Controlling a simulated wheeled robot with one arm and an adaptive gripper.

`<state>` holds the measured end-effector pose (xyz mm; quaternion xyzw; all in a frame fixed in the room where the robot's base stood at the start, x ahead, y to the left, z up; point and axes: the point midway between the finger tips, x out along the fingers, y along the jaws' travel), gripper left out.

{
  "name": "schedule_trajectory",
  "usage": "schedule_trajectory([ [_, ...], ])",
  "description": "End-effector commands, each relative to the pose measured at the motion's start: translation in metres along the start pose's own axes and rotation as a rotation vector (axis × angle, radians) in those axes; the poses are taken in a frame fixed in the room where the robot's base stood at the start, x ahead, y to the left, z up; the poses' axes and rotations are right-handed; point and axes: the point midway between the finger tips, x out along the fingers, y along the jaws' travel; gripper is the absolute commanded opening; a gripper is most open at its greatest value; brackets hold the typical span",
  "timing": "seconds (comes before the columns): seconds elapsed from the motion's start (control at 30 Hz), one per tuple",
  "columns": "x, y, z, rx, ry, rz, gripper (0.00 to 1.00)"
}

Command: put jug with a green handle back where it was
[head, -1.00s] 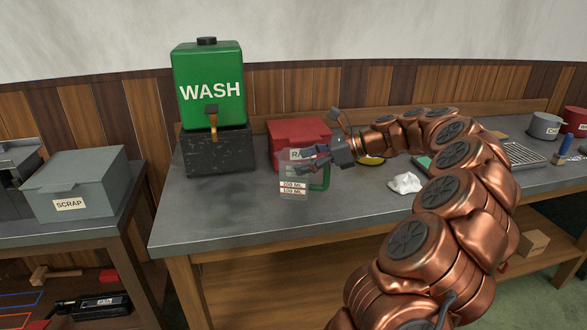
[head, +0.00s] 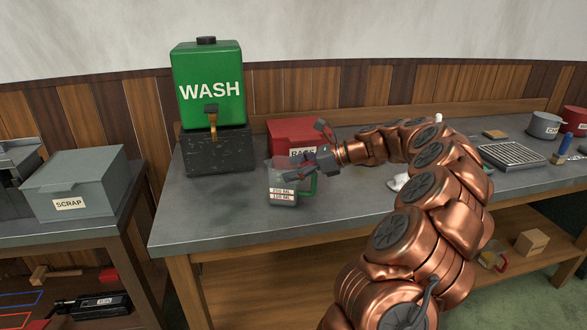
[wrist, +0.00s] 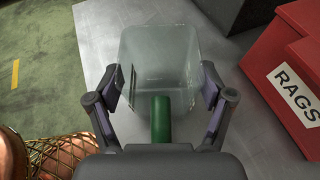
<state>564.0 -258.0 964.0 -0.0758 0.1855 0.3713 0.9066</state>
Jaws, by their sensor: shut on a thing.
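The clear jug with a green handle (head: 282,178) is upright at the front left part of the bench, with white volume labels on its side. My gripper (head: 298,172) is shut on it from the handle side. In the wrist view the jug (wrist: 160,62) sits between my two fingers (wrist: 163,92), with the green handle pointing back toward my palm. The jug's base looks close to the bench top (head: 220,215); I cannot tell whether it touches.
A green WASH tank (head: 207,75) on a dark block (head: 217,152) stands back left. A red RAGS box (head: 295,131) is right behind the jug. A white crumpled cloth (head: 397,183) lies right, partly behind my arm. Bare bench lies left of the jug.

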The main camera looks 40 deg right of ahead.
Motion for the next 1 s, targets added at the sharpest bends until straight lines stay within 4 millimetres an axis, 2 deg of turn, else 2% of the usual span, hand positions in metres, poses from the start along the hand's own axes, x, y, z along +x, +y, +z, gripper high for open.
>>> schedule_trajectory([
  [0.1,0.001,0.000,-0.002,0.001,0.000,0.000,0.26],
  [0.13,0.001,0.000,-0.003,0.000,0.001,0.000,0.82],
  [0.3,0.001,0.000,-0.003,0.000,0.001,0.000,1.00],
  [0.73,-0.002,-0.001,0.000,-0.001,0.000,-0.001,1.00],
  [0.87,-0.018,-0.002,0.000,-0.002,0.001,-0.006,1.00],
  [1.0,-0.045,-0.001,0.000,-0.001,0.000,-0.005,1.00],
])
